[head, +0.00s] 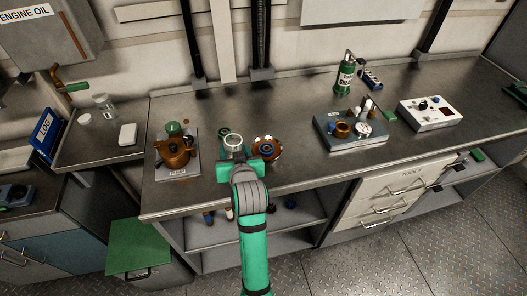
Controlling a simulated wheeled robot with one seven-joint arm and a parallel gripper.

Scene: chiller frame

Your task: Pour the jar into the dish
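My gripper (236,158) is over the front part of the metal bench, with its green hand seen from behind. A small round vessel with a pale rim (234,140), perhaps the jar, shows just beyond the hand. The hand hides its lower part and my fingertips, so I cannot tell whether I hold it. A clear glass jar (104,101) also stands on the left side bench, well away from my gripper.
A brown pot-like device (174,153) on a grey plate stands left of my gripper. A grey box (351,142) with small parts on top, a green bottle (345,75) and a white control box (430,113) stand to the right. The bench behind the dish is clear.

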